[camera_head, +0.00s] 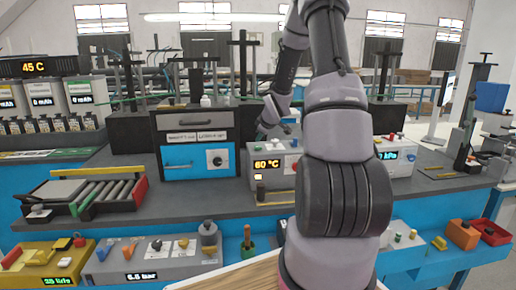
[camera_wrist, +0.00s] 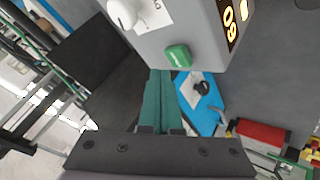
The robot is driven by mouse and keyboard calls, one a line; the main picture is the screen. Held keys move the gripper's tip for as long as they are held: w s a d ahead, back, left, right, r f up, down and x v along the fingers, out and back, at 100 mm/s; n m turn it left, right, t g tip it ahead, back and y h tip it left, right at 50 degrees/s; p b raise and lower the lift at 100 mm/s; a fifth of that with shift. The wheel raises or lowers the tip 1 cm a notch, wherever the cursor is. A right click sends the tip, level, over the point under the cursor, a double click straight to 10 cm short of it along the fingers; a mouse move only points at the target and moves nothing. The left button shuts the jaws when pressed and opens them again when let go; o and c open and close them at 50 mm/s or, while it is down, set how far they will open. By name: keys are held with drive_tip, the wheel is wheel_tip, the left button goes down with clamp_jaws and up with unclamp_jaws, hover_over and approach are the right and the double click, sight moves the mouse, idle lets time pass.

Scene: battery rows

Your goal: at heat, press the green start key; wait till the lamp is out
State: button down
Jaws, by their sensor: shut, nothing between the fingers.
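The heat unit is a grey box (camera_head: 252,185) on the bench, with an orange display reading 60 °C. A small yellow lamp (camera_head: 258,177) below the display looks lit. In the wrist view the unit (camera_wrist: 195,20) fills the top middle, and a yellow glow shows beside its display. The green start key (camera_wrist: 178,55) sits on the unit's face near its edge. My gripper (camera_wrist: 161,72) is shut and empty, its teal fingertips just short of the key in the picture; I cannot tell whether they touch. In the head view the key and fingertips are not clearly seen.
A blue-fronted oven (camera_head: 185,160) stands left of the unit, and a roller tray (camera_head: 110,195) lies further left. Another grey unit with a kPa display (camera_head: 400,165) stands to the right, partly behind my arm. Bench space before the oven is clear.

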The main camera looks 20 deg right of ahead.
drive_tip(key=shift+r, duration=2.25)
drive_tip(key=shift+r, duration=0.1)
wheel_tip(320, 180, up, 6)
drive_tip(key=m, duration=0.2)
hover_over(260, 148)
drive_tip(key=s+a, duration=0.3)
drive_tip(key=s, duration=0.1)
drive_tip(key=s+a+r+m+g+h, duration=0.1)
drive_tip(key=s+a+r+m, duration=0.35)
drive_tip(key=s+r, duration=0.4)
drive_tip(key=s+a+r+m+y, duration=0.1)
drive_tip(key=s+a+m, duration=0.1)
drive_tip(key=s, duration=0.5)
drive_tip(key=s+a+r+m+y, duration=0.1)
drive_tip(key=s+a+r+m, duration=0.1)
drive_tip(key=s+a, duration=0.3)
drive_tip(key=s+a+r+m+g+y, duration=0.1)
drive_tip(key=s+a, duration=0.3)
drive_tip(key=s, duration=0.6)
drive_tip(key=shift+s+r+m+y, duration=0.35)
drive_tip(key=shift+r+m+y, duration=0.05)
drive_tip(key=shift+r+m, duration=0.1)
